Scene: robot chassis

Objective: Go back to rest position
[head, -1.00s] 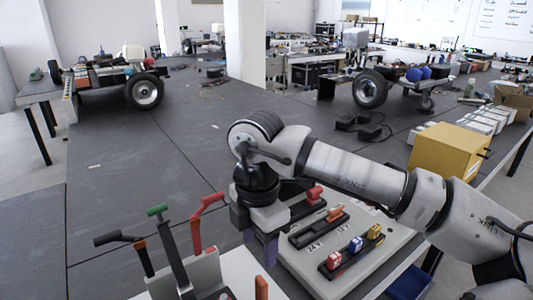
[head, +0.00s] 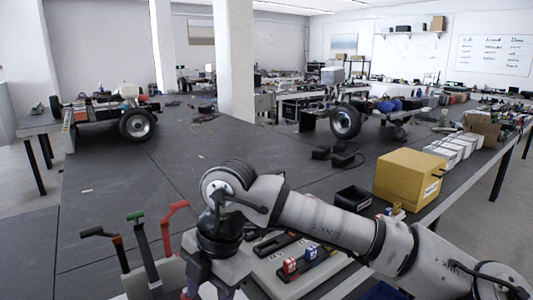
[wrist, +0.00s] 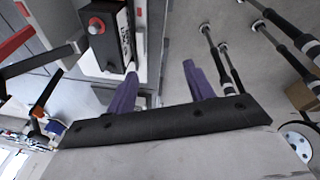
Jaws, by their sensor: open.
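My gripper (wrist: 160,82) has two purple fingers set well apart, with nothing between them. In the head view its wrist hangs at the bottom, between the lever stand and the pale connector board (head: 335,262), and its fingertips are mostly cut off by the picture's lower edge. My arm reaches in from the lower right and hides part of the board. In the wrist view, a black block with a red knob (wrist: 97,27) is beyond the left finger, apart from it.
Levers with black, green (head: 135,216) and red (head: 174,207) handles stand close to the left of my gripper. A black bin (head: 353,198) and a yellow box (head: 408,178) are on the dark table to the right. The table's middle left is clear.

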